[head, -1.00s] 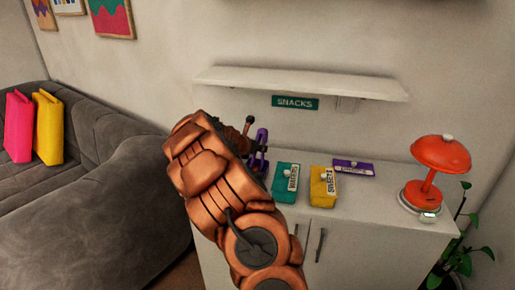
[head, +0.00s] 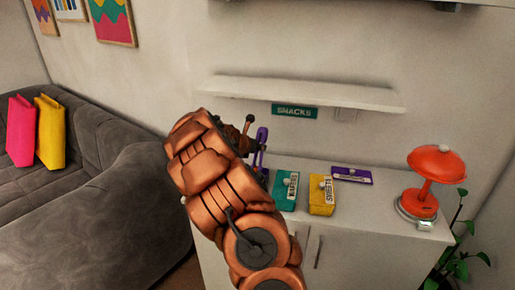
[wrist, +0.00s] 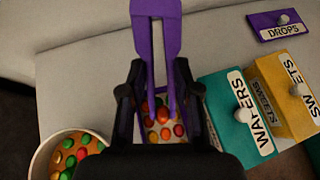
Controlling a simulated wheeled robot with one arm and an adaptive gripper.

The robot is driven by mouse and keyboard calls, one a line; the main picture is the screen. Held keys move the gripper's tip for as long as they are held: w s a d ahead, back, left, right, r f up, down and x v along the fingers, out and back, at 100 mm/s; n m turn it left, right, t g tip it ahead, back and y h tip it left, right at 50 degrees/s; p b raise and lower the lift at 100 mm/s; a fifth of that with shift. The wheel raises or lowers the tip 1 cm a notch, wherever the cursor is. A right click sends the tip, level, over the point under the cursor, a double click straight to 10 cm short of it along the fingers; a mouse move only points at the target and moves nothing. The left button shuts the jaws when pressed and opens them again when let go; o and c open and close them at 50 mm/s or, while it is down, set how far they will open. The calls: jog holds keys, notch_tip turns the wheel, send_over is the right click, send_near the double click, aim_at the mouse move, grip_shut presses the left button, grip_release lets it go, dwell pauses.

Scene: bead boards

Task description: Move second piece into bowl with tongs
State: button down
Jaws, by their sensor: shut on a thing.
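My gripper (wrist: 158,98) is shut on the purple tongs (wrist: 157,38). The tongs also show in the head view (head: 262,139), beside my gripper (head: 251,141), which my arm partly hides. In the wrist view, a white bowl (wrist: 36,164) holding red, green, orange and yellow candies (wrist: 76,155) sits at the lower left. More red and orange candies (wrist: 165,131) show between and behind the tongs' arms. My gripper hides most of what holds them. I cannot tell whether the tongs grip a piece.
Teal (head: 286,190), yellow (head: 322,196) and purple (head: 351,174) labelled boxes stand on the white cabinet (head: 375,222), right of my gripper. An orange lamp (head: 436,165) stands farther right. A white shelf (head: 300,92) juts from the wall above.

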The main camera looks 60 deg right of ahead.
jog(key=shift+r+p, duration=2.85)
jog(key=shift+r, duration=1)
jog(key=shift+w+a, duration=0.1)
jog(key=w+a+r+n+t+y, duration=0.1)
jog(key=w+a+r+n+t, duration=0.1)
jog(key=w+a, duration=0.55)
jog(key=w+a+r+n+t+b, duration=0.1)
jog(key=w+a+n+t, duration=0.2)
jog(key=a, duration=0.7)
jog(key=w+a+r+n+t+y, duration=0.1)
jog(key=w+a+r+n+t, duration=0.1)
jog(key=w+a, duration=0.6)
jog(key=a+r+n+t+y+b, duration=0.1)
jog(key=a+n+y, duration=0.5)
jog(key=a, duration=2.7)
jog(key=r+n+t, duration=0.1)
jog(key=t, duration=0.1)
jog(key=shift+t, duration=0.3)
